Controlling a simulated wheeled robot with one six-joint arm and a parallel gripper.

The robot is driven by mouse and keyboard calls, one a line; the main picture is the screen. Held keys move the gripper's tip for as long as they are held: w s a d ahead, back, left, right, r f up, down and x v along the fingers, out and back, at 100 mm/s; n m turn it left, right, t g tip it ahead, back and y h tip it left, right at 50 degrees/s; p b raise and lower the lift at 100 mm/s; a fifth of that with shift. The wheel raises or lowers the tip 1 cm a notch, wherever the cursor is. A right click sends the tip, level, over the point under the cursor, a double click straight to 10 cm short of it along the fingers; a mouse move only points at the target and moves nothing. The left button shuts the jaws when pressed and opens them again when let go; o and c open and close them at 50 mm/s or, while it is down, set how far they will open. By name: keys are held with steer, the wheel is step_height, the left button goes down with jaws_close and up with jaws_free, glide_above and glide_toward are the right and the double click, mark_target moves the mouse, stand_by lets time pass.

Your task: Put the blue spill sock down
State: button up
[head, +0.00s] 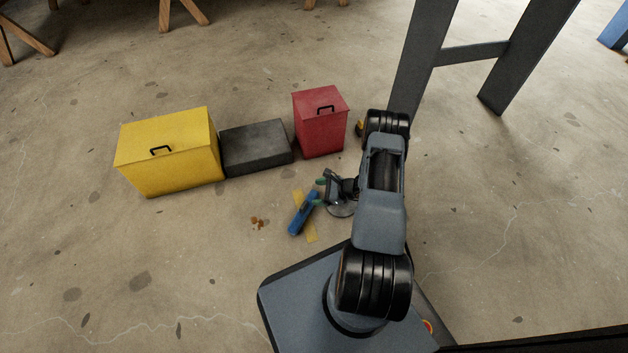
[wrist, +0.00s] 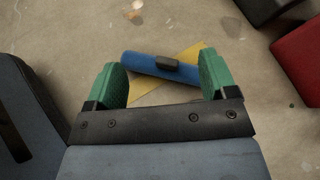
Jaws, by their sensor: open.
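The blue spill sock (head: 303,214) lies on the concrete floor across a yellow strip (head: 311,232) in the head view. My gripper (head: 320,191) is close to the sock's upper end in the head view. Its green fingers are wide apart in the wrist view (wrist: 163,82), with nothing held between them. The fingers hide part of the sock's right end. I cannot tell the exact gap between fingertips and sock.
A yellow lidded bin (head: 168,158), a low dark grey block (head: 256,147) and a red lidded bin (head: 321,124) stand in a row behind the sock. A small rust-brown patch (head: 257,222) lies left of it. Dark trestle legs (head: 420,60) stand at the upper right. Floor at left is clear.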

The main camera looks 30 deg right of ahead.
steer(key=s+a+r+n+g+h, duration=0.1)
steer(key=a+r+n+g, duration=0.35)
steer(key=r, duration=0.75)
steer(key=s+a+r+n+g+h, duration=0.15)
steer(key=a+r+n, duration=0.35)
steer(key=r+n, duration=0.55)
steer(key=s+a+r+n+t+h, duration=0.1)
steer(key=s+r+n+h, duration=0.6)
steer(key=s+r, duration=0.6)
steer(key=shift+s+a+r+n, duration=0.25)
steer(key=shift+a+r+n, duration=0.1)
steer(key=shift+r+n, duration=0.75)
steer(key=shift+r, duration=0.25)
